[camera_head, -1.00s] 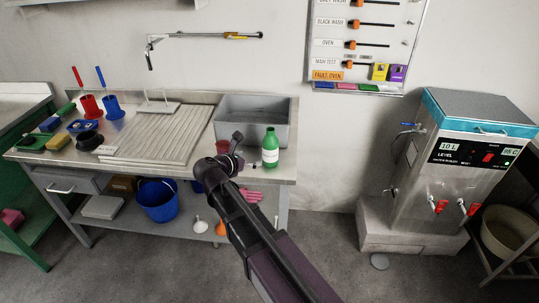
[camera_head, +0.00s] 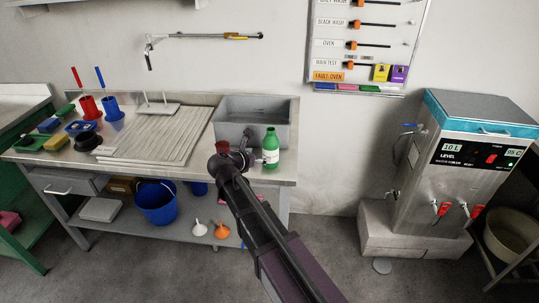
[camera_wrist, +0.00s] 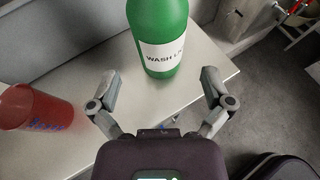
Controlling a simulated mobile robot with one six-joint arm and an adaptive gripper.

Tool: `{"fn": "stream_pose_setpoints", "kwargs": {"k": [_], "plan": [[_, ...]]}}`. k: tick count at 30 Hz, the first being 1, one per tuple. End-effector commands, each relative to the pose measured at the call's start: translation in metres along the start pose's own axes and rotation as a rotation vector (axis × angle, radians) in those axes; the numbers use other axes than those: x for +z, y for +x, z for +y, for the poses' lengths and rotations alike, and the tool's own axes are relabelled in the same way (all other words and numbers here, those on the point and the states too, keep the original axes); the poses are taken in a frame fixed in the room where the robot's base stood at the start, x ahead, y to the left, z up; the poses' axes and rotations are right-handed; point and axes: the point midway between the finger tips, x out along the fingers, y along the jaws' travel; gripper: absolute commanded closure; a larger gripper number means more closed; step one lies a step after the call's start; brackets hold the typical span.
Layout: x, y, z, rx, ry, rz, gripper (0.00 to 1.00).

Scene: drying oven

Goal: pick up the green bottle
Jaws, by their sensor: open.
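The green bottle (camera_head: 270,149) stands upright on the right end of the metal bench, in front of the grey sink. It has a white label, and in the wrist view the green bottle (camera_wrist: 162,35) is large, at top centre, with its top cut off by the frame. My gripper (camera_wrist: 162,84) is open, its two fingers spread on either side below the bottle in the picture. The bottle is ahead of the fingertips and not gripped. In the head view my arm hides most of my gripper, close to the bottle's left side.
A red cup (camera_wrist: 38,108) stands left of my gripper on the bench (camera_head: 200,170). The grey sink (camera_head: 283,125) is behind the bottle. The bench's right edge is close to the bottle. A ribbed board (camera_head: 150,140) lies to the left.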

Motion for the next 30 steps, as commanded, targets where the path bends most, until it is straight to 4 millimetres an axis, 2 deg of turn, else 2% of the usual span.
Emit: {"fn": "stream_pose_setpoints", "kwargs": {"k": [1, 6, 22, 30], "plan": [[-0.002, 0.009, 0.001, -0.002, 0.001, 0.000, 0.00], [-0.001, 0.023, 0.000, -0.001, 0.001, 0.000, 0.00], [-0.001, 0.030, 0.000, -0.002, 0.001, 0.000, 0.00], [-0.005, 0.058, 0.001, -0.002, 0.001, 0.000, 0.00]]}}
